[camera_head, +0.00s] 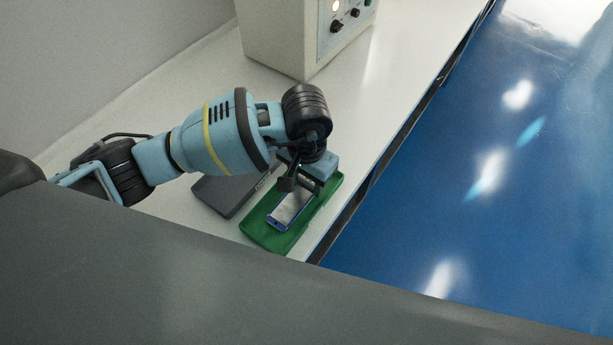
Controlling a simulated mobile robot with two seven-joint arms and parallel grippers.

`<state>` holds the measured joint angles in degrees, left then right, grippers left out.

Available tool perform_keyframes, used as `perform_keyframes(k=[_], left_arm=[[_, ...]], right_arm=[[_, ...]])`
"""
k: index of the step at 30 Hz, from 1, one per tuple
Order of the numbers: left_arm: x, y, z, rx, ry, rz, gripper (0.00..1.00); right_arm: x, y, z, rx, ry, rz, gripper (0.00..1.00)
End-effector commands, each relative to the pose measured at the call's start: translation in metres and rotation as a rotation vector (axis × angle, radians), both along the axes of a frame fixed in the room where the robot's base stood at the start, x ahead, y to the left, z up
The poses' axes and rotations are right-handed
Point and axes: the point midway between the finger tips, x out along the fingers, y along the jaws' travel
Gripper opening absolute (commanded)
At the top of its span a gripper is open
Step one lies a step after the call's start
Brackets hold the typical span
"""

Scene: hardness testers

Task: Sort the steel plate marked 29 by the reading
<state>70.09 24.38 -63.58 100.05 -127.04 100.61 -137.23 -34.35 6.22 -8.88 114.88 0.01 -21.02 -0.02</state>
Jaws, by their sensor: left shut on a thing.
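My left gripper (301,185) points down over the green tray (256,230) near the front edge of the white bench. It is shut on the far end of a flat, silvery steel plate (287,211) with blue edges. The plate is in or just above the green tray; I cannot tell whether it touches the tray floor. No number on the plate is readable, and its far end is hidden by the fingers. My right gripper is not in view.
A dark grey tray (222,194) lies left of the green one, partly under my left arm. A beige machine (277,40) with knobs and a lit lamp stands at the back of the white bench (395,75). Blue floor (480,120) lies right of the bench edge.

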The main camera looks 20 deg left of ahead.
Motion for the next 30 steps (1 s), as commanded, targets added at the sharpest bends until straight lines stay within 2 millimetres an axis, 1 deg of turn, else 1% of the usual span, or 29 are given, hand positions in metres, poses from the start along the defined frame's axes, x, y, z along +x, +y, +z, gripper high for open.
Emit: perform_keyframes(k=[20,21,26,30], left_arm=[[0.0001,0.0001,-0.0055,0.000,0.000,0.000,0.18],[0.0001,0.0001,-0.0052,0.000,0.000,0.000,0.51],[0.0001,0.0001,-0.0051,0.000,0.000,0.000,0.72],[0.0000,0.0001,-0.0053,0.000,0.000,0.000,0.73]], right_arm=[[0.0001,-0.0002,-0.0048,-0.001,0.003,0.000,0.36],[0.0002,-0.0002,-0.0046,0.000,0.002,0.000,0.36],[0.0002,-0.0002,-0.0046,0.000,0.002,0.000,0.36],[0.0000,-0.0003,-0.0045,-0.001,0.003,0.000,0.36]])
